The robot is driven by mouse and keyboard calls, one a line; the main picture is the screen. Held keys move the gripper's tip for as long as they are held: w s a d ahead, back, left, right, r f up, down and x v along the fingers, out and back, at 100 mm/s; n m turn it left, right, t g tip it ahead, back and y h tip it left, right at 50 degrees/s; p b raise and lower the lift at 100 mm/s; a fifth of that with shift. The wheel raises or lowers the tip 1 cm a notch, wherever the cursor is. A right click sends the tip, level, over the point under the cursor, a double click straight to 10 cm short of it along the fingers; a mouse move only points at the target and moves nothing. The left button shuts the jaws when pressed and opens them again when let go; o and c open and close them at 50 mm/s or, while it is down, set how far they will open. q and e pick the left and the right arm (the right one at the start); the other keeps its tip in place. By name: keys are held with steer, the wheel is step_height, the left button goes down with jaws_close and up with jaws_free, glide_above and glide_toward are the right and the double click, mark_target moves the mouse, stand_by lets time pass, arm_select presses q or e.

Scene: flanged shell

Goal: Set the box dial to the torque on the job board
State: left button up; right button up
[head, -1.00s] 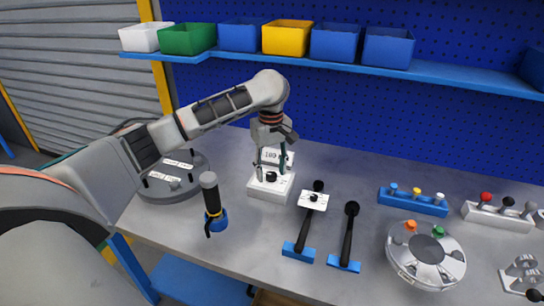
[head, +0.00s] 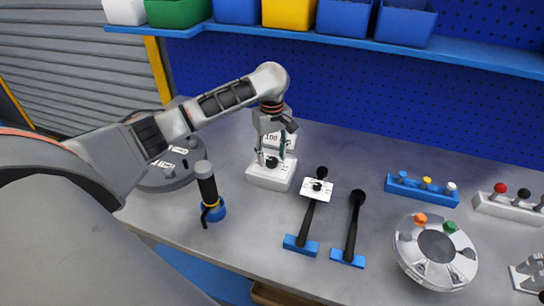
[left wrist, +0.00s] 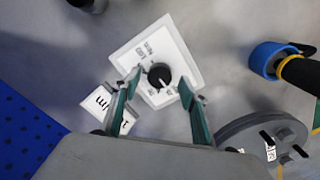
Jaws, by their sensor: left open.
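The white box (head: 270,178) stands on the bench with a black dial (left wrist: 159,75) on its top face. In the left wrist view the dial carries a white pointer mark, and the scale print around it is too small to read surely. A white sign (head: 288,141) stands just behind the box. It seems to read 100 in the head view, and its letters in the left wrist view end in "Nm". My left gripper (left wrist: 160,84) points down over the box, open, with its fingers on either side of the dial. Contact cannot be told. My right gripper is out of view.
A black-handled tool (head: 209,195) in a blue holder stands left of the box, near a grey round plate (head: 150,182). A silver round fixture (head: 408,262) and a blue rack (head: 400,190) stand farther right.

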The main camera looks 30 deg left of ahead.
arm_select(q)
steer(key=shift+f, duration=0.45)
steer(key=c, duration=1.1)
